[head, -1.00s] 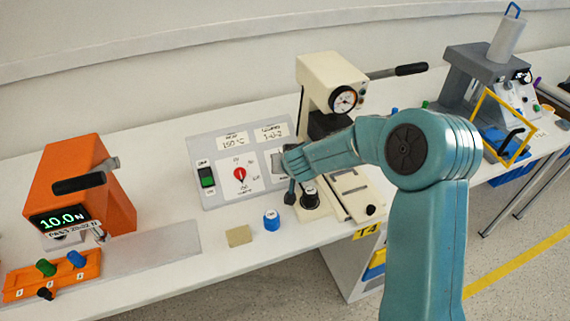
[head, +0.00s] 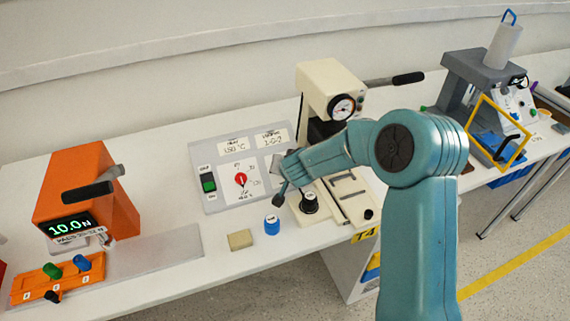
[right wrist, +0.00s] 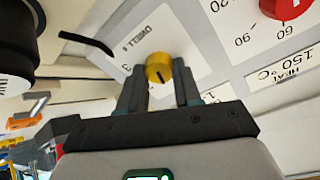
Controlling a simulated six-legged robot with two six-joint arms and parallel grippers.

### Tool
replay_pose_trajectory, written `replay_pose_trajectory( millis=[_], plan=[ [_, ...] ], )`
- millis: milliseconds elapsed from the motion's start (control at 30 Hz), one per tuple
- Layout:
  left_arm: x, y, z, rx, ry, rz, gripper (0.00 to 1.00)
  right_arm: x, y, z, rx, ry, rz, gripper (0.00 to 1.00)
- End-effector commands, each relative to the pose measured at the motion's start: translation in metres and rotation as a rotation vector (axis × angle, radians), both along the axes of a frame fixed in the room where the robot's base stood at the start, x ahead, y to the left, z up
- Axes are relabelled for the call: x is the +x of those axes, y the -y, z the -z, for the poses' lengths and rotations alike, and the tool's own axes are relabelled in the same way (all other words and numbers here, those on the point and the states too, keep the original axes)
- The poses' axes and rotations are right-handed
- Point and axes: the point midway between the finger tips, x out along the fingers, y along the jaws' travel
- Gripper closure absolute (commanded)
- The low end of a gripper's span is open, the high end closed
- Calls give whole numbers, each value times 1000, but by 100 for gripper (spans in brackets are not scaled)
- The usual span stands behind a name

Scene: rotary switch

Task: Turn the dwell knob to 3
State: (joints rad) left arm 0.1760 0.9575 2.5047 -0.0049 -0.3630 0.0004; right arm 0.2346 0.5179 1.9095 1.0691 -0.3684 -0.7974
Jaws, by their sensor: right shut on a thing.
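The dwell knob (right wrist: 157,64) is yellow with a dark pointer line and sits on the white panel plate in the right wrist view. The word DWELL is printed beside it, appearing turned over. My right gripper (right wrist: 159,74) is shut on the knob, one finger on each side. The pointer line points toward the gripper's palm in that view. I cannot tell which number it points to. In the head view my right gripper (head: 281,171) is at the panel's right side and hides the knob. My left gripper is not in view.
The red heat knob (head: 240,180) is left of the gripper, with a green switch (head: 208,183) further left. The cream press (head: 329,84) stands behind my arm. A black knob (head: 310,202), blue cap (head: 272,225) and tan block (head: 240,239) are near the front.

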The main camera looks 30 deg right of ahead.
Motion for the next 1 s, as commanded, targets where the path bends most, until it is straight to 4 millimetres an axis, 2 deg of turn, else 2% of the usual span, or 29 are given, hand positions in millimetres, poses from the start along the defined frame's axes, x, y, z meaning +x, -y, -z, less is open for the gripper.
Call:
replay_pose_trajectory(
  millis=[33, 400, 1000],
  plan=[
    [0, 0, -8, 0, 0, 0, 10, 0, 0, -4, 25, 6, 32, 97],
    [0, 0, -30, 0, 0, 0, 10, 0, 1, -4, 246, 59, 304, 97],
    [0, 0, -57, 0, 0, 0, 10, 0, 2, -2, 603, 145, 742, 97]
  ],
)
